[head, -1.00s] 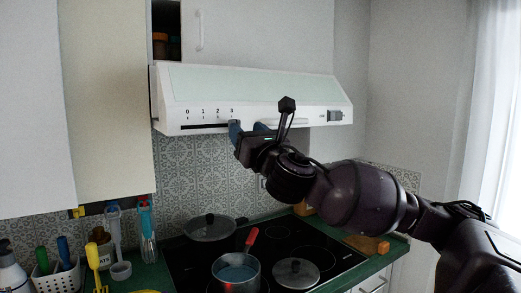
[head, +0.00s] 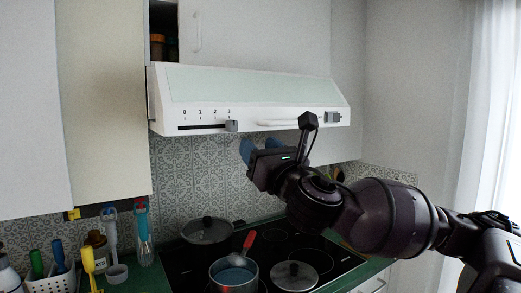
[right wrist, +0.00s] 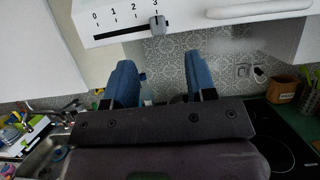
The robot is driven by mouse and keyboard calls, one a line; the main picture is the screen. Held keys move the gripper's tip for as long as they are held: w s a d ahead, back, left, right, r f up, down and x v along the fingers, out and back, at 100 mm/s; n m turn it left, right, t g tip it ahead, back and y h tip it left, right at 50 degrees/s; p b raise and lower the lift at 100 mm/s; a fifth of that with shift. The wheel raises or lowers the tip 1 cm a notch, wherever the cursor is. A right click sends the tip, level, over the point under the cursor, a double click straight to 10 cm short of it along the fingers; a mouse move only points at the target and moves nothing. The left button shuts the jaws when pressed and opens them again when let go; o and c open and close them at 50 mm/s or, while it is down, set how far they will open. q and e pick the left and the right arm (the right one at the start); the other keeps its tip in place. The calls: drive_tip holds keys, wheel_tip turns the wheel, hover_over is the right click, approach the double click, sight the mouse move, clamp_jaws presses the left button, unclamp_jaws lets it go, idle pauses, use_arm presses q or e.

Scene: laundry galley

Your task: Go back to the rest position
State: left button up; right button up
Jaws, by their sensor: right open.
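My right gripper (head: 260,150) is in front of the tiled wall, below the range hood (head: 250,95). Its two blue fingers stand apart with nothing between them, as the right wrist view (right wrist: 158,82) also shows. The hood's grey slider knob (head: 231,126) sits at the 3 end of its slot. It also shows in the right wrist view (right wrist: 158,26), ahead of the fingers and apart from them. My left gripper is in neither view.
Below the arm is a black cooktop (head: 325,262) with a saucepan (head: 234,274), a lidded pan (head: 206,230) and a lid (head: 295,275). Utensils stand at the left, including a white basket (head: 62,280). Upper cabinets (head: 105,100) flank the hood.

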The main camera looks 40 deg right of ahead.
idle(0.4)
drive_tip(key=w+d+f+m+g+y, duration=0.1)
drive_tip(key=w+f+m+g+y, duration=0.15)
drive_tip(key=f+m, duration=1.1)
drive_tip(key=w+d+f+m+g+y, duration=0.1)
drive_tip(key=w+f+m+g+y, duration=0.15)
drive_tip(key=f+m, duration=1.1)
drive_tip(key=s+a+f+m+g, duration=0.1)
drive_tip(key=s+a+f, duration=0.4)
drive_tip(key=f, duration=0.6)
drive_tip(key=s+a+f+m+g, duration=0.2)
drive_tip(key=s+a+f, duration=0.3)
drive_tip(key=f, duration=0.6)
drive_tip(key=s+a+f+m+g, duration=0.2)
drive_tip(key=s+a+f, duration=0.2)
drive_tip(key=s+f, duration=0.4)
wheel_tip(320, 180, down, 4)
drive_tip(key=shift+s+a+r, duration=0.15)
drive_tip(key=shift+s+a, duration=0.05)
drive_tip(key=shift+a, duration=0.2)
